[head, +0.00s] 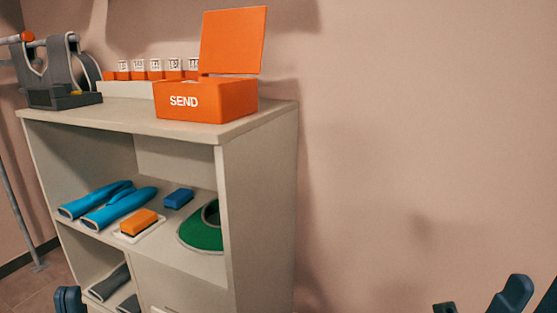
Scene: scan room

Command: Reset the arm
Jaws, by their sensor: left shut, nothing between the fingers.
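My left gripper (70,300) shows at the bottom left edge, in front of the lower part of the shelf unit. Its dark fingertips are together with nothing between them, and the rest of it is cut off by the frame.
A beige shelf unit (262,185) bears an open orange SEND box (225,102), a row of small labelled orange items (155,70) and a grey device (50,75). Blue rolls (120,212), an orange block (139,221), a blue block (178,198) and a green collar (203,234) lie inside. Bare wall fills the right.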

